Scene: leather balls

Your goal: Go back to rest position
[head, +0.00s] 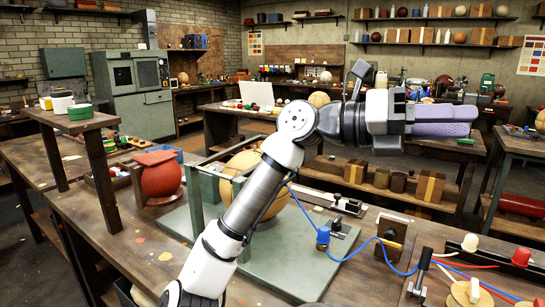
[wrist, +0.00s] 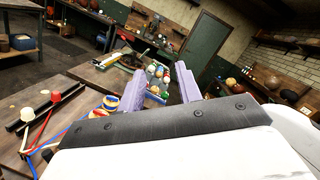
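My gripper (head: 476,120) is raised above the workbench (head: 80,205), at the right of the head view, with its purple fingers pointing right. In the wrist view my gripper (wrist: 160,84) shows two purple fingers set well apart, with nothing held between them. My arm rises from the bottom of the head view, bends at an elbow and reaches right.
A tan ball (head: 270,200) sits in a green frame behind my forearm. A red ball (head: 160,177) stands to its left. Blue cable (head: 375,239) and a red cap (head: 521,256) lie front right. Air around my gripper looks clear.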

